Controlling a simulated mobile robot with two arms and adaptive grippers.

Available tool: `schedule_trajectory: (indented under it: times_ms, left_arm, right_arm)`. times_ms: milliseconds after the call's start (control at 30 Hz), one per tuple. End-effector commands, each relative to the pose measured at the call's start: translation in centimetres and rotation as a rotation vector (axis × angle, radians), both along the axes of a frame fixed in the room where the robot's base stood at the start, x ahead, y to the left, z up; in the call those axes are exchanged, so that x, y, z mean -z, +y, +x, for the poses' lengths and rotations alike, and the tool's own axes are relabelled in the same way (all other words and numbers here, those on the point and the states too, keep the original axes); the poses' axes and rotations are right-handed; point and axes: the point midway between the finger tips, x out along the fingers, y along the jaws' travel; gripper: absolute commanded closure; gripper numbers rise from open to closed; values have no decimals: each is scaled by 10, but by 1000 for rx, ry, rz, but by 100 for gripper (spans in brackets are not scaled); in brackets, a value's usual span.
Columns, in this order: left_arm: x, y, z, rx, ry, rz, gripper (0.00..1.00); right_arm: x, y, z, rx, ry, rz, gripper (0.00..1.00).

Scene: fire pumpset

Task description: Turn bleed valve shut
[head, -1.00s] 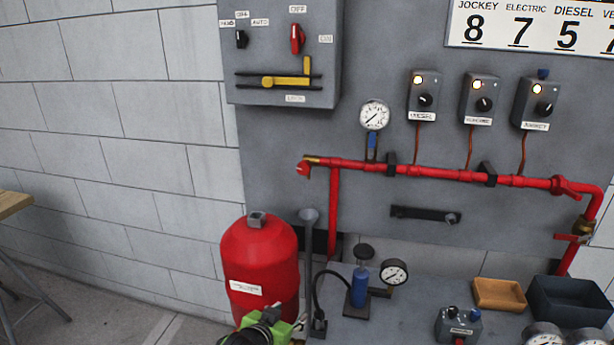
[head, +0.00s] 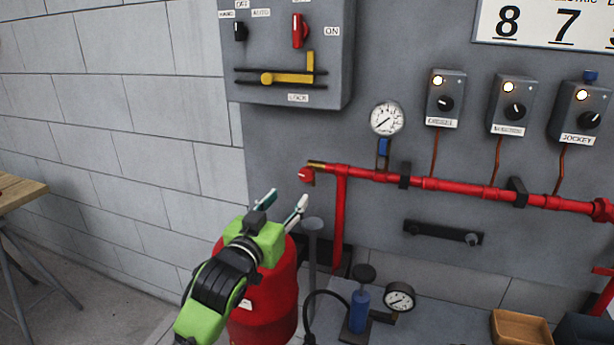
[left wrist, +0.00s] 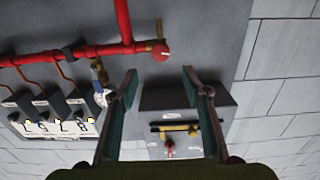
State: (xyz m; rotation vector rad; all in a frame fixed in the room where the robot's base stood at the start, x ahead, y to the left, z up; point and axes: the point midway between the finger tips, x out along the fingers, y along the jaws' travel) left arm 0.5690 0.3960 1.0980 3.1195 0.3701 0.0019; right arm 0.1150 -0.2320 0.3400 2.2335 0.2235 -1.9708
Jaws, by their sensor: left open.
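A red pipe (head: 440,184) runs along the grey panel. At its left end are a brass stub and a small red knob (head: 306,174); the red knob also shows in the left wrist view (left wrist: 161,51). A gauge (head: 387,118) stands above the pipe on a blue-handled fitting (head: 383,147). No label shows which of these is the bleed valve. My left gripper (head: 285,200) is open and empty, below and left of the red knob. In the left wrist view the fingers (left wrist: 160,74) are spread, with the knob beyond the gap. My right gripper is not in view.
A red tank (head: 265,300) stands below my left gripper. A grey control box (head: 285,50) hangs above. A blue hand pump (head: 359,308) with a gauge (head: 399,297) stands on the bench. A wooden table edge (head: 20,190) is at far left.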

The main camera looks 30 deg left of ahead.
Motion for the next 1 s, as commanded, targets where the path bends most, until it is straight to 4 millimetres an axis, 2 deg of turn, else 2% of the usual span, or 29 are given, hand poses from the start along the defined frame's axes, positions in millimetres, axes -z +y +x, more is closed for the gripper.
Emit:
schedule_trajectory:
  times_ms: [200,300,500,633,800,1000]
  left_arm:
    - [-3,10,41,0,0,1,57]
    - [-2,15,60,-1,1,1,57]
    - [-1,23,94,-1,2,1,57]
    - [0,26,109,-1,2,1,57]
    - [0,28,118,0,2,3,57]
    - [1,29,120,0,2,3,57]
  right_arm:
    - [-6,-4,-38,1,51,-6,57]
    - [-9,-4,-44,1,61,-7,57]
    - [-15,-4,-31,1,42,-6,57]
    - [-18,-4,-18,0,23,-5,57]
    - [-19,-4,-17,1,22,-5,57]
    - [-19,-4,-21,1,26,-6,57]
